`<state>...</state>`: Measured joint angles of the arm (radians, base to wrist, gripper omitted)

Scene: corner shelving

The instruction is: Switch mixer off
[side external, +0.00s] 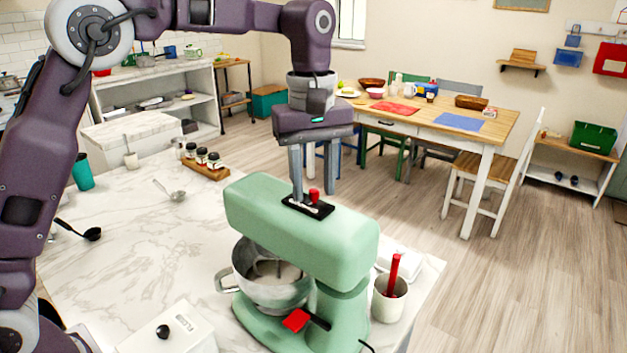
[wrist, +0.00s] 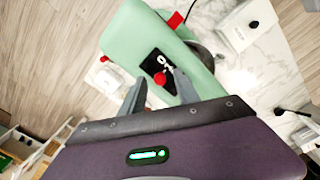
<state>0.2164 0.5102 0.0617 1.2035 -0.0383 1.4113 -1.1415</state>
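The mint-green mixer (side external: 300,228) stands on the marble counter with a steel bowl (side external: 270,280) under its head. On top of the head is a black switch plate (side external: 296,204) with white markings and a red knob (side external: 314,195). In the wrist view the plate (wrist: 153,62) and red knob (wrist: 160,78) lie just beyond my fingertips. My gripper (side external: 316,185) points down over the mixer head, fingers apart and empty. In the wrist view my gripper (wrist: 156,92) has one finger to each side of the knob's line. I cannot tell whether a finger touches the plate.
A red-tipped lever (side external: 297,320) sticks out low on the mixer. A cup with a red handle (side external: 390,295) stands right of it.

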